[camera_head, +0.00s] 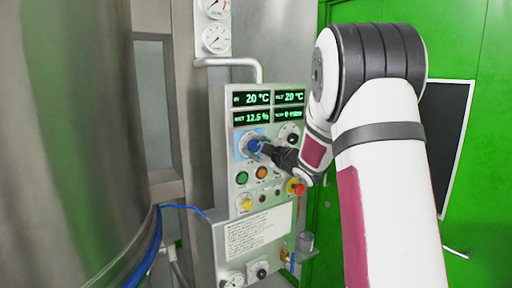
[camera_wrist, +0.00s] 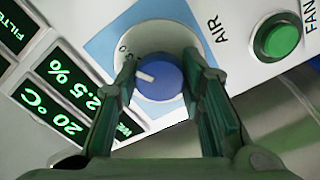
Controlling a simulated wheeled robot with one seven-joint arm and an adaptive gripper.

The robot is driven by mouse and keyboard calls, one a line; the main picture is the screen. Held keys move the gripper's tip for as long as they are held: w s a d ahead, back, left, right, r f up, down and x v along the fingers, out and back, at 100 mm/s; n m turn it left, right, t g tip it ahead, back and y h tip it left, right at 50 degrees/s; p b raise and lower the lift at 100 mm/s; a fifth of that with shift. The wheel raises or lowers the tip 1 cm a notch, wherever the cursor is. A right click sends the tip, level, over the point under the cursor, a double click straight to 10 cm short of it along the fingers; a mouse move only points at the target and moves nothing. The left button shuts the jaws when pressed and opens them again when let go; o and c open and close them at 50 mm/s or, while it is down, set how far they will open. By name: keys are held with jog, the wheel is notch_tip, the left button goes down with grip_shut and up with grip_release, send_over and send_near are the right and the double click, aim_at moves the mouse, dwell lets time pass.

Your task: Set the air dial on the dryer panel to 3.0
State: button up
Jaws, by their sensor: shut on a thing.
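The dryer panel (camera_head: 222,133) is a light grey control box in the middle of the head view. The air dial (camera_wrist: 160,80) is a blue knob with a white pointer mark, on a pale round scale over a blue patch labelled AIR. In the head view the dial (camera_head: 254,146) sits at the panel's upper left. My gripper (camera_wrist: 160,88) has one finger on each side of the dial and is shut on it. The pointer aims left in the wrist view. A "0" shows on the scale near its upper left; most other scale marks are hidden or unreadable.
Green displays (camera_head: 252,98) sit above the dial, reading 20 °C and 12.5 %. A green button (camera_wrist: 278,37) labelled FAN is close to the dial. A red knob (camera_head: 296,187) is at the panel's lower right. A large steel vessel (camera_head: 70,130) stands left.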

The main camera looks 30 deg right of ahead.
jog(key=shift+f, duration=0.1)
jog(key=o, duration=1.1)
jog(key=shift+o, duration=0.2)
jog(key=shift+s, duration=0.15)
jog(key=s, duration=1.1)
jog(key=shift+s+d, duration=0.25)
jog(key=shift+s, duration=0.15)
